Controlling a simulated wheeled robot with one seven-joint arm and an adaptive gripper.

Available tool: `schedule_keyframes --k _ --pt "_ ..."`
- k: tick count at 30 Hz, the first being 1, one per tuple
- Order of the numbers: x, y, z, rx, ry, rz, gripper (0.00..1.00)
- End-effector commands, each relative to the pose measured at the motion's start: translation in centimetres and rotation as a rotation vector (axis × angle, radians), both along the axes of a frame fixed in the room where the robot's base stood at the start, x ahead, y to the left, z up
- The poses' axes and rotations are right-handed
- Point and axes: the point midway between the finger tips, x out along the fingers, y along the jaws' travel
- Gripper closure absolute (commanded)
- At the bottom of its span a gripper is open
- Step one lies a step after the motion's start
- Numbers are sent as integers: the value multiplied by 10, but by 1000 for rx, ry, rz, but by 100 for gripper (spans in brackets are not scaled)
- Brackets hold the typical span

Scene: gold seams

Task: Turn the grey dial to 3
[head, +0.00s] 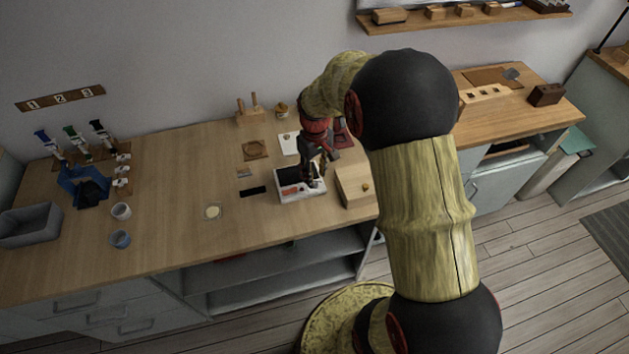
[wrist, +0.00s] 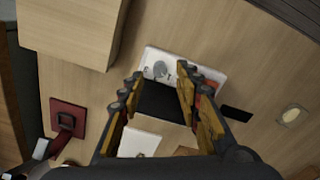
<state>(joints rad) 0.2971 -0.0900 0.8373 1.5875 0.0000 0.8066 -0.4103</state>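The grey dial (wrist: 160,69) sits on the white face of a box (wrist: 209,74), with small dark marks around it that I cannot read. In the head view the white box (head: 301,196) stands near the table's front edge, and the dial is hidden or too small to make out. My gripper (wrist: 160,76) is open, one finger to each side of the dial in the wrist view; contact with it does not show. In the head view my gripper (head: 313,178) points down over the box.
A wooden box (head: 355,188) stands close on the right of the white box. A black strip (head: 253,190), a pale disc (head: 212,211) and a white card (head: 289,143) lie nearby. Cups (head: 121,211) and a blue holder (head: 84,187) are far left. The table's centre-left is mostly clear.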

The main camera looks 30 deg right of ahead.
Motion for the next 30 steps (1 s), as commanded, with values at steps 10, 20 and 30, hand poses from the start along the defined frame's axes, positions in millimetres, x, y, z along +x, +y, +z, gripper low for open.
schedule_keyframes --k 10,20,30 --pt "0 0 -32 0 0 0 66" --pt "0 0 -32 0 0 -1 76" --pt "0 0 -32 0 0 0 95"
